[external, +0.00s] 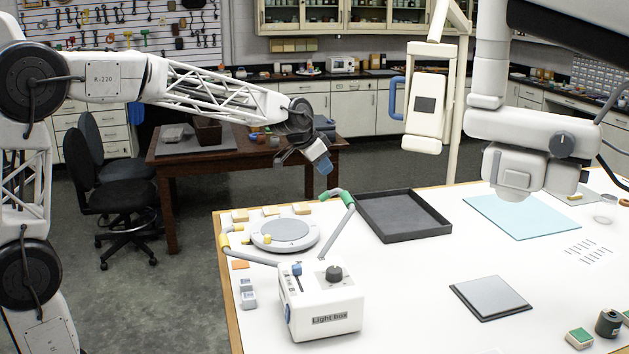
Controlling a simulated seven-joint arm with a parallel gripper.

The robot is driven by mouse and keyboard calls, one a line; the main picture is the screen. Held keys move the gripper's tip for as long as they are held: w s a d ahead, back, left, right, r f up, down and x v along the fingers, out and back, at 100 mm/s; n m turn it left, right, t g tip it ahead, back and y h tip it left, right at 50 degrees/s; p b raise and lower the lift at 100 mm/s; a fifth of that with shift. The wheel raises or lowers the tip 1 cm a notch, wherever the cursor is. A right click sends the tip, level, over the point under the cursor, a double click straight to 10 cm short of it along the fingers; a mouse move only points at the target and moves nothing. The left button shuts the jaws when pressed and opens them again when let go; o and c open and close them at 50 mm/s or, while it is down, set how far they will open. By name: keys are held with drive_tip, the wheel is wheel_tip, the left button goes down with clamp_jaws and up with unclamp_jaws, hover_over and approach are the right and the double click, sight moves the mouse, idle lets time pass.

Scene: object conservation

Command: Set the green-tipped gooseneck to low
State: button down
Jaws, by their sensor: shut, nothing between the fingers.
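The white light box (322,310) stands at the front of the white table, with its label facing the camera. The green-tipped gooseneck (339,231) rises from the back of the box, and its green end bends over toward the turntable. A second gooseneck (255,256) has a yellow tip and reaches left. A black knob (334,273) and a small blue-topped control (297,269) sit on top of the box; I cannot read their settings. My gripper (324,166) is shut and empty, in the air above and behind the box, apart from the goosenecks.
A round grey turntable (285,233) sits behind the box, with wooden blocks along the table's back edge. A black tray (403,222) is right of the green-tipped gooseneck. A dark square plate (490,299) and a light blue mat (520,218) lie further right. White tabletop is free between them.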

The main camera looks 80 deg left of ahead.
sight(346, 197)
drive_tip(key=shift+x, duration=5.1)
drive_tip(key=shift+w+f, duration=0.1)
